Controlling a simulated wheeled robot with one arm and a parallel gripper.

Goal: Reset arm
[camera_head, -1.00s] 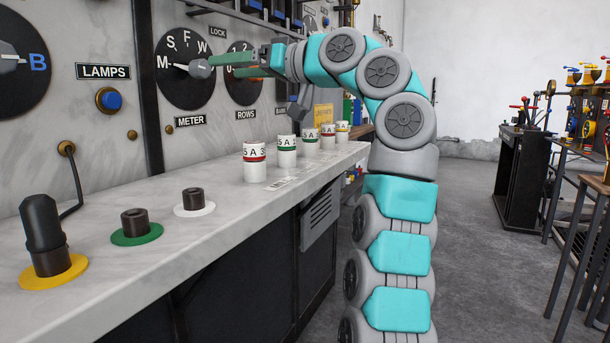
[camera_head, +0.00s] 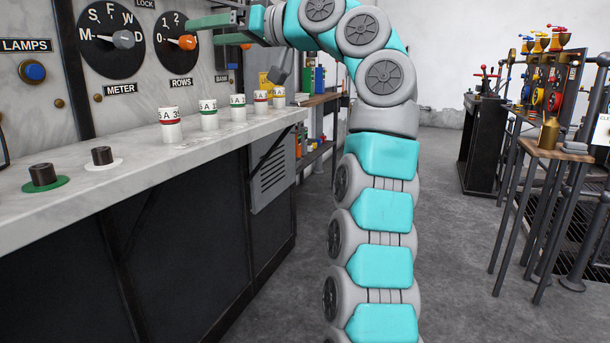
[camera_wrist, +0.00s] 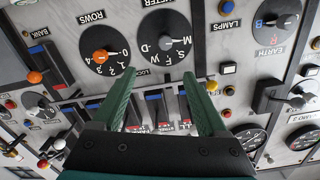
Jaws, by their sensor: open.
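My gripper (camera_head: 212,30) is at the upper left in the head view, in front of the control panel by the ROWS dial (camera_head: 176,43). My arm rises from the bottom of the picture and bends left toward the panel. In the wrist view my gripper (camera_wrist: 165,100) shows two green fingers spread apart with nothing between them. Beyond the fingers are levers (camera_wrist: 160,108) with blue and red parts. The METER dial (camera_wrist: 165,45) and the orange-knobbed ROWS dial (camera_wrist: 103,57) show above them.
Several white labelled cylinders (camera_head: 170,125) stand on the marble counter (camera_head: 130,166) below the gripper. Dark posts stand on a green disc (camera_head: 46,184) and a white disc (camera_head: 103,164). A small table (camera_head: 555,152) and dark stand are at the right. The floor between is clear.

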